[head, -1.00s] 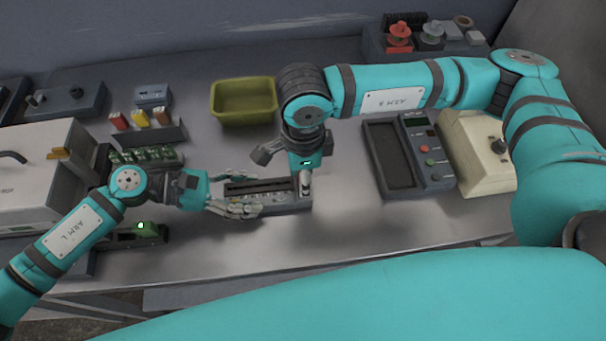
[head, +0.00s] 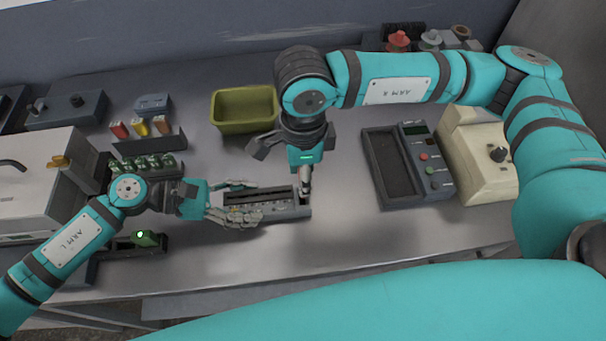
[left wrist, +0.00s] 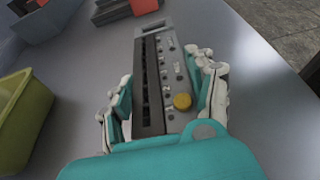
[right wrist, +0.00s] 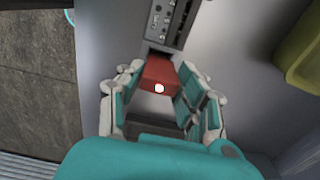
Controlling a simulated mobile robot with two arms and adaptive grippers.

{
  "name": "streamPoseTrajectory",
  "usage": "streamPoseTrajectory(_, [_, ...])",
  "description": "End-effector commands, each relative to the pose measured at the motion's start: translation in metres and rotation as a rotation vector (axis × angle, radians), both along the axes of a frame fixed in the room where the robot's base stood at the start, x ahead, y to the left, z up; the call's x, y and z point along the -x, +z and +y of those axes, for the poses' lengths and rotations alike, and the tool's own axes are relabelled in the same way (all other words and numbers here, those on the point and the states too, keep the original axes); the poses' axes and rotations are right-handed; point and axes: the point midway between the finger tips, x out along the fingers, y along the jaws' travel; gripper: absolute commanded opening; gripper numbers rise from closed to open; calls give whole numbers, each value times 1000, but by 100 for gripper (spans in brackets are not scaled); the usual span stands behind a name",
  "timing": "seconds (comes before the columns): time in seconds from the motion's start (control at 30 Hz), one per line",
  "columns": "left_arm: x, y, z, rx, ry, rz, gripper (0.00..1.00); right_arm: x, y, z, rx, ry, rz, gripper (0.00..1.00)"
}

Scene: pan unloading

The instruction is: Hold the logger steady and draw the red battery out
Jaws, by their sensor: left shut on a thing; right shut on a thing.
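The logger (head: 290,212) is a long grey case lying on the bench in the head view. My left gripper (head: 236,203) is shut across its left part; the left wrist view shows its fingers on both sides of the case (left wrist: 178,72), near a yellow knob. The red battery (right wrist: 160,74) shows in the right wrist view at the logger's end, between my right gripper's fingers (right wrist: 160,100). My right gripper (head: 304,190) is shut on it, pointing down at the logger's right end. In the head view the battery is hidden by this gripper.
A yellow-green bin (head: 244,110) stands behind the logger. A rack with red, orange and yellow pieces (head: 150,139) is at the back left. A grey tray device (head: 392,165) with a button panel and a cream box (head: 478,160) stand to the right.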

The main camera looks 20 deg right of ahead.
Motion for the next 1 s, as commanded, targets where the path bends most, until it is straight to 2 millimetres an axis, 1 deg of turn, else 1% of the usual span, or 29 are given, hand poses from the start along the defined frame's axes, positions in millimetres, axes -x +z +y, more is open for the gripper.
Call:
streamPoseTrajectory(0.17, [1, -1, 0, -2, -3, 1, 10, 0, 5, 0, -1, 1, -1, 0])
streamPoseTrajectory(0.43, [1, -1, 0, -2, -3, 1, 10, 0, 6, 0, -1, 1, 0, 0])
streamPoseTrajectory(0.47, [1, -1, 0, -3, -3, 1, 60, 0, 6, 0, -1, 1, 0, 0])
streamPoseTrajectory(0.6, [1, -1, 0, -2, -2, 0, 79, 0, 5, 0, 0, 1, 0, 0])
streamPoseTrajectory(0.67, [1, -1, 0, -1, -2, 1, 85, 0, 5, 0, 0, 1, 0, 0])
streamPoseTrajectory(0.9, [0, 0, 1, -1, 0, 0, 85, 0, 5, 0, 0, 1, 0, 0])
streamPoseTrajectory(1.0, [-1, 2, 6, -1, 2, 0, 85, 0, 6, 0, 0, 1, 0, 0])
